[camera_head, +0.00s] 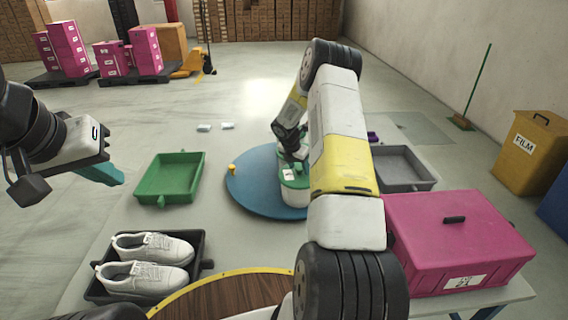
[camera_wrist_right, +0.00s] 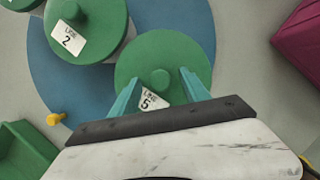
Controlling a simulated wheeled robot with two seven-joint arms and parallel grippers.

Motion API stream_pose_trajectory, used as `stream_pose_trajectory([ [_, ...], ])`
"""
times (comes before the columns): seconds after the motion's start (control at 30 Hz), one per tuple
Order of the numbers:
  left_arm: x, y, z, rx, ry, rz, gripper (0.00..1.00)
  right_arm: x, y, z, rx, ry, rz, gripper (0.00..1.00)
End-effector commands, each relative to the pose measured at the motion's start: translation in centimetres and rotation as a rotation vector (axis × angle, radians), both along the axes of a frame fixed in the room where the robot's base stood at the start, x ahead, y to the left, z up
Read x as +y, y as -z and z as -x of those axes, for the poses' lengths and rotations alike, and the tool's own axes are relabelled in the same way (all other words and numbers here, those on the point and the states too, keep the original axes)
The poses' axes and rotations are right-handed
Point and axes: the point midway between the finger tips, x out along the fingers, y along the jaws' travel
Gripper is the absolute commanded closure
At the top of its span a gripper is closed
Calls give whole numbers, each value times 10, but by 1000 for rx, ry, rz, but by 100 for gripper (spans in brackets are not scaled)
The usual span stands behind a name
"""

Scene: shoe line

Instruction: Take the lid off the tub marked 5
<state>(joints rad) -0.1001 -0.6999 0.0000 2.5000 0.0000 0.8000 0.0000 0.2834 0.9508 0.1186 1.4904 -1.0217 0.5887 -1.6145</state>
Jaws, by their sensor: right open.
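The tub marked 5 shows in the right wrist view by its round green lid (camera_wrist_right: 180,52), with a knob and a white label. My right gripper (camera_wrist_right: 158,76) is open above this lid, its teal fingers on either side of the knob; I cannot tell if they touch it. A second green lid (camera_wrist_right: 105,18), marked 2, lies to its left. In the head view a green-lidded white tub (camera_head: 292,199) stands under the right gripper (camera_head: 291,157), its number unreadable and partly hidden by my arm. My left gripper (camera_head: 106,172) hangs at the left, away from the tubs; its opening is unclear.
The tubs stand on a blue round turntable (camera_head: 250,190) with a yellow knob (camera_head: 232,169). Around it are a green tray (camera_head: 168,179), a grey tray (camera_head: 405,172), a black tray with white shoes (camera_head: 150,262) and a pink box (camera_head: 450,245). My right arm hides part of the table.

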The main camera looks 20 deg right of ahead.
Motion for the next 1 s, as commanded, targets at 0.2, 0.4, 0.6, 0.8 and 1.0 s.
stream_pose_trajectory([
  [0.2,0,0,0,0,0,0,100,-1,2,-1,-2,1,0,46],
  [0.4,0,0,0,0,0,0,100,-1,2,-1,-2,1,0,75],
  [0.6,0,0,0,0,0,0,100,-1,2,-1,-2,1,0,100],
  [0.8,0,0,0,0,0,0,100,-1,1,-1,-2,1,0,100],
  [1.0,0,0,0,0,0,0,100,-1,-7,-1,-3,1,1,100],
])
